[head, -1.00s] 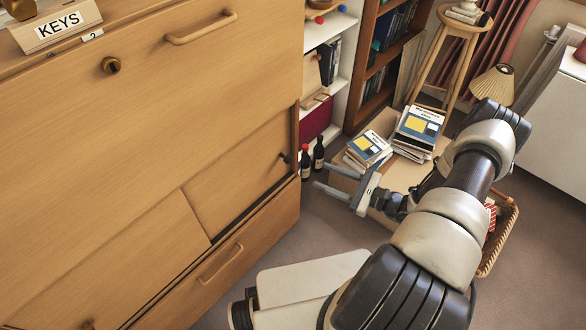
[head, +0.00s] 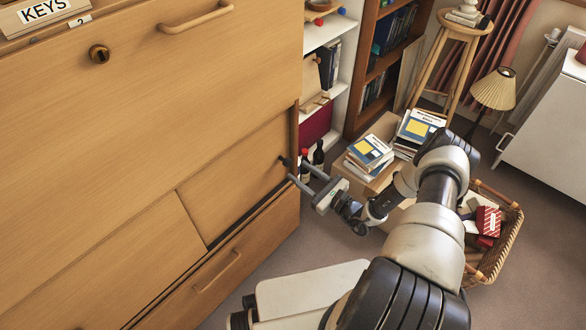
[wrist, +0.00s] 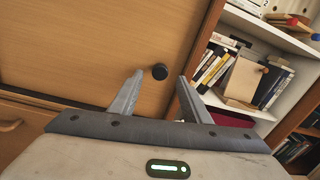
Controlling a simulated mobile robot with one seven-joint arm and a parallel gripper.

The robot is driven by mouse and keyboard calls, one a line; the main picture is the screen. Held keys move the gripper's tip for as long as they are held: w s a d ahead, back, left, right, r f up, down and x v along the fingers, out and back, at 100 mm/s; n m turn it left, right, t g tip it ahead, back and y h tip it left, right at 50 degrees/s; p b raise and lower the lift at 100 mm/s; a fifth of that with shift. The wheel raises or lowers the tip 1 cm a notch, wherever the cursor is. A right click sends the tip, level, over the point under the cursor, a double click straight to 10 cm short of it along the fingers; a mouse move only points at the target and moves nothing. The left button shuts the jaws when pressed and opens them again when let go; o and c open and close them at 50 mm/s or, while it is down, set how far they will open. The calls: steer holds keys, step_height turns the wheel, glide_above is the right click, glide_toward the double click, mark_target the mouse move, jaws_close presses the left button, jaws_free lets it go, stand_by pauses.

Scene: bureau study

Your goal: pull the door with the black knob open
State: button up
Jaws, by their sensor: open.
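The door (head: 232,165) is a light wooden panel low on the right of the bureau front, and it looks shut. Its small black knob shows between my fingers in the wrist view, near their tips; in the head view it is at the door's right edge, close to my fingertips. The knob (wrist: 159,71) stands clear of both fingers. My gripper (wrist: 153,92) is open and empty, pointing at the door; it also shows in the head view (head: 296,171). I cannot tell the exact gap from fingertips to knob.
A drawer with a wooden handle (head: 218,272) lies below the door. Dark bottles (head: 318,157) stand just behind my gripper. A box with books (head: 368,151) and a wicker basket (head: 492,250) are to the right. Open carpet lies in front of the bureau.

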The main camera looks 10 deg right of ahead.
mark_target(289, 164)
steer(key=shift+x, duration=2.2)
steer(key=shift+c, duration=0.4)
jaws_close()
